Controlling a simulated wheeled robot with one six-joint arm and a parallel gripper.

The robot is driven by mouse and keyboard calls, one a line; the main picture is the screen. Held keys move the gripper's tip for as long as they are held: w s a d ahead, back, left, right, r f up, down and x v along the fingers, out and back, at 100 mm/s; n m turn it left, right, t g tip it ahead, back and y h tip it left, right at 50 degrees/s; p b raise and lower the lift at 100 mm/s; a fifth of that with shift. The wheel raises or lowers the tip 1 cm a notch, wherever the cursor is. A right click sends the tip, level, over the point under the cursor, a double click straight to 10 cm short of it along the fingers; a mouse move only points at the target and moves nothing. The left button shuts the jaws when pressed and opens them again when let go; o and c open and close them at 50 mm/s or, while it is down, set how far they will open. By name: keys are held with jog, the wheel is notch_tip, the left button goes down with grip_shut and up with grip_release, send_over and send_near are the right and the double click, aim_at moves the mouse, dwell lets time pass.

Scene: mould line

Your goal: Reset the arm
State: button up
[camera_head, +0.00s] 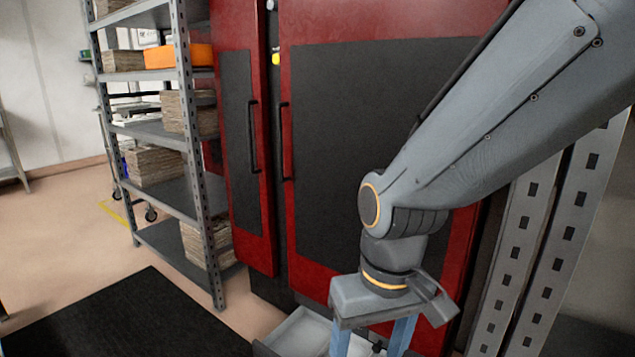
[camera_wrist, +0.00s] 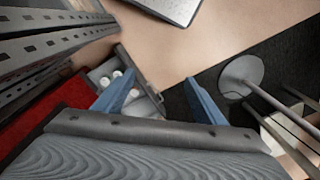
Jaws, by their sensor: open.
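My gripper (camera_head: 372,345) hangs at the end of my arm in front of the red cabinet, its two blue fingers pointing down. In the wrist view my gripper (camera_wrist: 160,80) shows its fingers spread apart with nothing between them. Below it, an open grey drawer (camera_head: 300,332) sticks out at the foot of the cabinet. In the wrist view the drawer (camera_wrist: 151,92) lies just beside the left finger and holds a few small white round things (camera_wrist: 118,76). The finger partly hides the drawer.
The red cabinet (camera_head: 262,190) has dark panels and shut-looking doors. A grey shelf rack (camera_head: 165,195) with stacked brown material and an orange box (camera_head: 180,56) stands to its left. A black mat (camera_head: 125,318) lies in front. A round-based stand (camera_wrist: 242,76) is at right in the wrist view.

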jog(key=s+d+r+m+p, duration=0.2)
jog(key=d+r+m+p, duration=0.1)
jog(key=d+r+p, duration=0.9)
notch_tip(320, 180, up, 3)
jog(key=p, duration=0.6)
jog(key=shift+s+h+p, duration=0.2)
jog(key=shift+h+p, duration=0.1)
jog(key=shift+h, duration=0.1)
